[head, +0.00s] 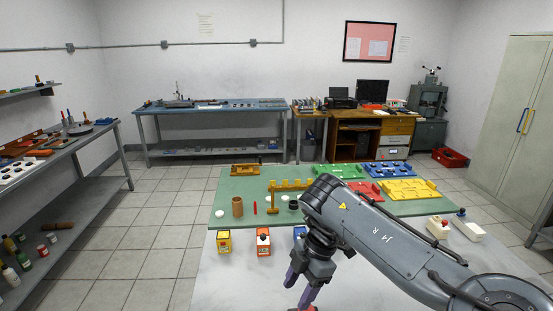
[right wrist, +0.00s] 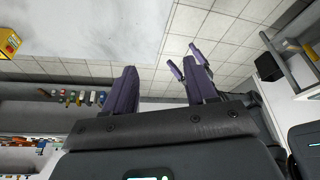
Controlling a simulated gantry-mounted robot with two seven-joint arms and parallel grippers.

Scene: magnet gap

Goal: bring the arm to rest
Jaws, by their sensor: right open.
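My right arm (head: 385,235) reaches in from the lower right of the head view, over the front of the pale table. Its gripper (head: 299,292) points down near the bottom edge, with dark purple fingers. In the right wrist view the fingers of the gripper (right wrist: 160,70) stand wide apart with nothing between them, so it is open and empty. A small red thing shows at the bottom edge below the fingers; I cannot tell what it is.
A green mat (head: 340,212) on the table (head: 225,285) holds a yellow stepped piece (head: 290,186), a brown cup (head: 237,207) and coloured trays. A yellow box (head: 224,241), an orange-red box (head: 263,241) and a blue box (head: 299,233) stand before it, near my arm. White-based switches (head: 468,228) are at right.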

